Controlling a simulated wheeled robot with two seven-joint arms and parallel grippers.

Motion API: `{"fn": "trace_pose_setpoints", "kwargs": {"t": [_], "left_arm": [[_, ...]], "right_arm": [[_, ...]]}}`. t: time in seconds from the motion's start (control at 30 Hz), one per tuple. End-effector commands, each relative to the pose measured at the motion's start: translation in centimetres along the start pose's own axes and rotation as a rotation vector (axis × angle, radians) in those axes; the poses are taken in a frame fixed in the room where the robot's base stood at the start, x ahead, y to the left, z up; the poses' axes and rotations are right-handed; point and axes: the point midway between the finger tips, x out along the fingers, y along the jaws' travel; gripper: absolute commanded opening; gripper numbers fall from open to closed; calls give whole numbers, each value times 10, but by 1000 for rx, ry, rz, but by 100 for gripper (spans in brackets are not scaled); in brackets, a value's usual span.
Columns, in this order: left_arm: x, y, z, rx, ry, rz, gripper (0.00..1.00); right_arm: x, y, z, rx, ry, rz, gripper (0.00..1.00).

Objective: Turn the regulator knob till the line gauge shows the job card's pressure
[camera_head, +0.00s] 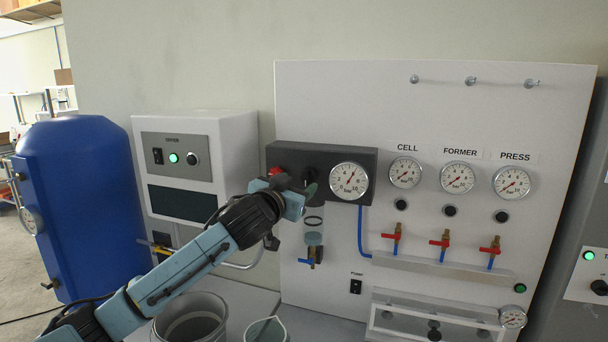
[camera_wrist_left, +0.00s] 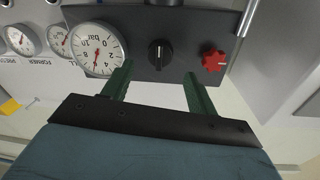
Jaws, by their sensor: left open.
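The regulator is a dark block (camera_head: 268,155) on the white panel. Its line gauge (camera_head: 348,181) is a round white bar dial with a red needle pointing roughly upward; the exact reading is too small to tell. The gauge shows upside down in the left wrist view (camera_wrist_left: 97,48). The black regulator knob (camera_wrist_left: 159,53) sits between the gauge and a red knob (camera_wrist_left: 214,60). My left gripper (camera_head: 308,188) is open in front of the block. In the wrist view its green fingers (camera_wrist_left: 158,82) stand apart below the black knob, with nothing between them. No readable job card shows.
Three small gauges marked CELL (camera_head: 405,172), FORMER (camera_head: 459,177) and PRESS (camera_head: 512,183) sit right, above red-handled valves. A blue tank (camera_head: 80,205) and a white dryer cabinet (camera_head: 240,150) stand left. A grey bucket (camera_head: 190,318) is below my arm.

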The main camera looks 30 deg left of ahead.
Motion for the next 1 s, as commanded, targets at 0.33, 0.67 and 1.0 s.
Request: {"fn": "trace_pose_setpoints", "kwargs": {"t": [0.33,0.67,1.0], "left_arm": [[44,0,0,-1,-2,-1,58],[51,0,0,0,0,0,58],[51,0,0,0,-1,0,28]], "right_arm": [[-12,0,-1,0,0,0,52],[-13,0,-1,-1,-1,0,52],[-13,2,0,-2,-1,3,52]]}}
